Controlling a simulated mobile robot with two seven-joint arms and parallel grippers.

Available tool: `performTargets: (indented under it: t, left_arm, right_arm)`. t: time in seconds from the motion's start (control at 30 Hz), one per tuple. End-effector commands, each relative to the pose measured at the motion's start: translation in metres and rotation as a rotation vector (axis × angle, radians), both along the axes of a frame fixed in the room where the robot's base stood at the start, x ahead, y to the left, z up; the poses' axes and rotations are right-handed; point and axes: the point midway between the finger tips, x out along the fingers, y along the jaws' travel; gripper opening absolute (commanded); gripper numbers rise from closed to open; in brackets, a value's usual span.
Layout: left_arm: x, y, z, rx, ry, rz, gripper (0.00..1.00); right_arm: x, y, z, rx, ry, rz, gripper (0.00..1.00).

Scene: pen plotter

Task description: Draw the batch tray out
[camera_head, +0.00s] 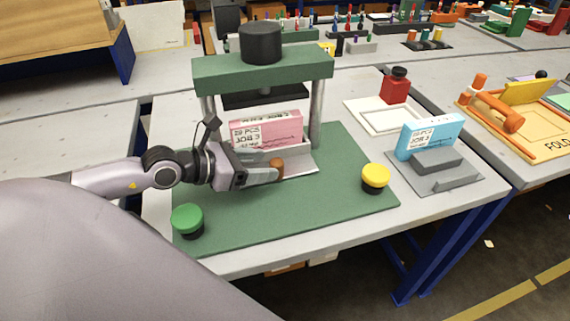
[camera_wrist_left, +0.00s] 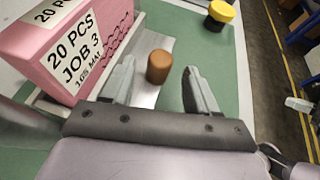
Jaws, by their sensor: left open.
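The batch tray (camera_head: 303,167) is a grey metal tray under the green press frame, with a brown knob (camera_head: 277,167) at its front. A pink pack labelled "20 PCS JOB 3" (camera_head: 266,131) stands upright in the tray. My left gripper (camera_head: 264,175) is at the front of the tray, beside the knob. In the left wrist view its two fingers (camera_wrist_left: 155,90) are spread, with the brown knob (camera_wrist_left: 159,66) between and just beyond the fingertips; no contact shows. The pink pack (camera_wrist_left: 70,45) is to the left there. My right gripper is not in view.
The green press (camera_head: 262,66) has two posts and a black plate above the pack. A green button (camera_head: 187,220) and a yellow button (camera_head: 375,177) stand on the green base (camera_head: 250,220). A blue pack (camera_head: 430,136) on a grey stand is at right. The base's front is clear.

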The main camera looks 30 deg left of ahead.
Motion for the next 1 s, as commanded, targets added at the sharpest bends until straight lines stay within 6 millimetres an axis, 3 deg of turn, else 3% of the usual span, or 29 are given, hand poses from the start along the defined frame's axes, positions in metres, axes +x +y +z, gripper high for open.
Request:
performTargets:
  t: [0.6,1.0]
  left_arm:
    - [0.045,-0.025,-0.02,-0.003,-0.003,-0.001,0.59]
    - [0.051,-0.029,-0.023,0.0,-0.001,-0.002,0.59]
  right_arm:
    - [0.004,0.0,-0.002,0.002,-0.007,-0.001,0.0]
    - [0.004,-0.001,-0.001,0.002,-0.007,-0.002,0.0]
